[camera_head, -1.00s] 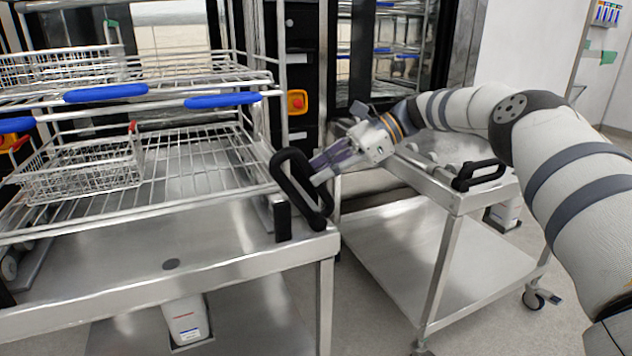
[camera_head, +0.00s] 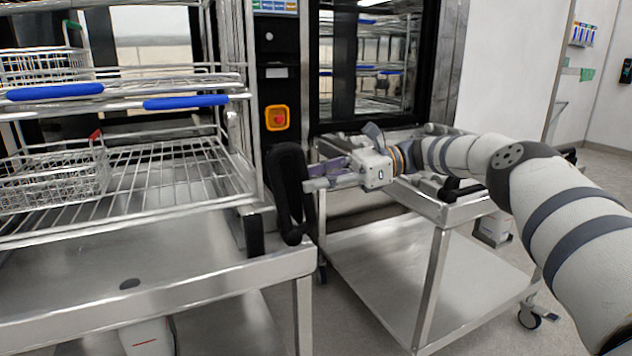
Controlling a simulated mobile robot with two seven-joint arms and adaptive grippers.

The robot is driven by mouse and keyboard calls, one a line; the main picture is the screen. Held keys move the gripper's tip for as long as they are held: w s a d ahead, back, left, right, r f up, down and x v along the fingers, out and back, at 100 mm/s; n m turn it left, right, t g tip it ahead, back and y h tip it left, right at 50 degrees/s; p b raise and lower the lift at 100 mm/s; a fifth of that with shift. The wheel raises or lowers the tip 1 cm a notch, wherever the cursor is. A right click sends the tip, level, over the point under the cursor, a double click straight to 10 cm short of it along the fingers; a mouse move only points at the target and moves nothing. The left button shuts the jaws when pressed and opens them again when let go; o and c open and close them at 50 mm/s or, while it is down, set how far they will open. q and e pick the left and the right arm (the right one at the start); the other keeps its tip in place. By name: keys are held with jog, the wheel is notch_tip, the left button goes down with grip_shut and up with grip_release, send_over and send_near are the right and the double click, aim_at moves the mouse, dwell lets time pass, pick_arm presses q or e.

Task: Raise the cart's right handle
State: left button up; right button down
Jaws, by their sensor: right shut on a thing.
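The cart (camera_head: 200,280) is a steel table on the left carrying wire racks. Its right handle, a black loop (camera_head: 288,180), stands nearly upright at the cart's right corner. My right gripper (camera_head: 315,183) reaches in from the right and is shut on the right side of this handle. The fingertips partly hide behind or against the handle's edge. My left gripper is not in view.
A second steel cart (camera_head: 385,262) with a black handle (camera_head: 462,190) stands to the right, under my right arm. Washer doors and a dark panel with an orange-yellow switch (camera_head: 277,118) are behind. Wire baskets (camera_head: 60,180) sit in the racks.

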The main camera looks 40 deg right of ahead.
jog(key=c, duration=1.5)
grip_release()
jog(key=shift+o, duration=0.2)
notch_tip(320, 180, up, 10)
